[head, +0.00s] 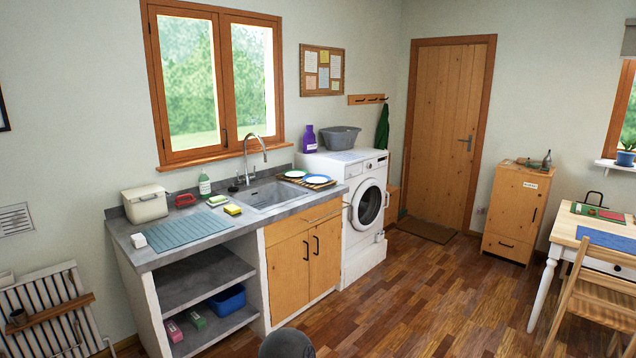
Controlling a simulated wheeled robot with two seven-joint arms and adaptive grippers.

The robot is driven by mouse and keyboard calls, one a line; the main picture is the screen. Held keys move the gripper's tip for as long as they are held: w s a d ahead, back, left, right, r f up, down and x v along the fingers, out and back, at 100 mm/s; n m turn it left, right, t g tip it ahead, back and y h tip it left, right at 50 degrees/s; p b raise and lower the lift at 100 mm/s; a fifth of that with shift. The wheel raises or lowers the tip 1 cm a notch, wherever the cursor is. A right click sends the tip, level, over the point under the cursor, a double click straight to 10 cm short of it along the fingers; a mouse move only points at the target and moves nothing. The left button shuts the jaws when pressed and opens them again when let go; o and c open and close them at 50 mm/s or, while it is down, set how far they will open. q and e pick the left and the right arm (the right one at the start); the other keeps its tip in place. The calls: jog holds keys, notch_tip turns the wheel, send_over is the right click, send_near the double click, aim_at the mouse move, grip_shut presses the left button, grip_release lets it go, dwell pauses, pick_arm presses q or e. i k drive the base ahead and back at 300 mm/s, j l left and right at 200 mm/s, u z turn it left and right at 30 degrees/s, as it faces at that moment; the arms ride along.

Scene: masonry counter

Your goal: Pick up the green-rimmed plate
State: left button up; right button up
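Two white plates lie side by side on a brown slatted rack at the right end of the grey counter, just right of the sink. The left plate (296,174) seems to have a greenish rim. The right plate (317,179) has a blue rim. Both are small in the head view, so the rim colours are hard to be sure of. Nothing covers them. Neither of my grippers shows in the head view.
The counter (148,256) holds a sink (268,195) with a tall tap, a blue-grey mat (188,229), a cream bin (145,203), a green bottle (205,184) and sponges. A washing machine (355,215) stands right of it. The wooden floor (410,290) ahead is clear.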

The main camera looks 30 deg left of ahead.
aim_at(292, 173)
jog(key=i+j+u, duration=0.3)
jog(key=i, duration=0.15)
jog(key=i+u, duration=0.25)
jog(key=i, duration=0.2)
jog(key=i+u, duration=0.15)
jog(key=i, duration=0.35)
jog(key=i+u, duration=0.15)
jog(key=i, duration=0.4)
jog(key=i+l+u, duration=0.1)
jog(key=i, duration=0.4)
jog(key=i+l+u, duration=0.15)
jog(key=i, duration=0.35)
